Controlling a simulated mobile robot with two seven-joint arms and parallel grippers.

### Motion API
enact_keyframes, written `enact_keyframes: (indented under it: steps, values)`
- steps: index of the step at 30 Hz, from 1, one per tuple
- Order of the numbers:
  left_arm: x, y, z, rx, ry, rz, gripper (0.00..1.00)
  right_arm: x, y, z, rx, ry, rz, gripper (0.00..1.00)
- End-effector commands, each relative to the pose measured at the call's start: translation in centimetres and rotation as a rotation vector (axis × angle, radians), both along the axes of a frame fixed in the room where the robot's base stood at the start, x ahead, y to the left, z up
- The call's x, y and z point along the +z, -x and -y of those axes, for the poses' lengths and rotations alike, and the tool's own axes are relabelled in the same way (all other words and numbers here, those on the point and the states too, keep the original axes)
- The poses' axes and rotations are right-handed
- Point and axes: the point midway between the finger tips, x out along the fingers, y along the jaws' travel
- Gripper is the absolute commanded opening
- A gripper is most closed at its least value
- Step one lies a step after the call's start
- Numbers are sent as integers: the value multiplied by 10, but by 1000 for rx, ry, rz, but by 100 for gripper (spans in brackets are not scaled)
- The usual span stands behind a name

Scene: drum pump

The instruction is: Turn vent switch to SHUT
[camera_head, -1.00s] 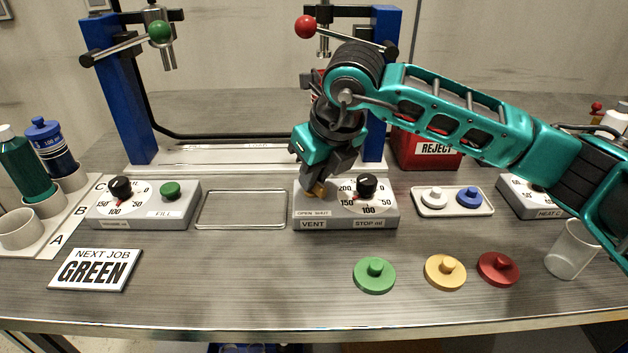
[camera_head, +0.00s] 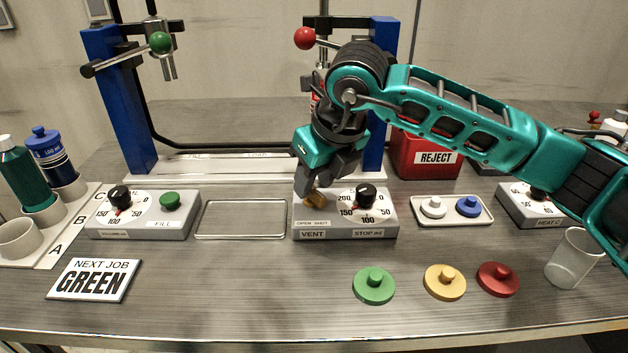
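The vent switch (camera_head: 315,200) is a small orange-brown knob on the left of the grey box labelled VENT and STOP ml (camera_head: 345,232). An OPEN SHUT label (camera_head: 312,222) lies just in front of it. My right gripper (camera_head: 312,190) points down at the switch from above, its fingertips at or just over the knob. The fingers hide part of the knob, and I cannot tell whether they are closed on it. Which way the switch points is not clear. My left gripper is out of view.
A black dial (camera_head: 366,197) sits right of the switch. An empty metal tray (camera_head: 243,235) lies left of the box. Green (camera_head: 374,287), yellow (camera_head: 445,283) and red (camera_head: 498,280) lids lie in front. A red REJECT bin (camera_head: 412,168) stands behind.

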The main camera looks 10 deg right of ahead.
Motion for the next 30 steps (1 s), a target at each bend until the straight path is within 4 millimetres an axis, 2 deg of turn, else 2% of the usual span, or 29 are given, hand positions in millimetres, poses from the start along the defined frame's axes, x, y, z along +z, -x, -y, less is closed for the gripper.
enact_keyframes:
  steps: [9,15,21,30]
  values:
    - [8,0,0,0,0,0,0,67,24,11,0,0,6,39]
    - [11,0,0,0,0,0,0,96,35,16,1,1,5,39]
    - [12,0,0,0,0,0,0,106,40,19,0,0,1,39]
    - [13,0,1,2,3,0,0,107,40,19,1,1,1,39]
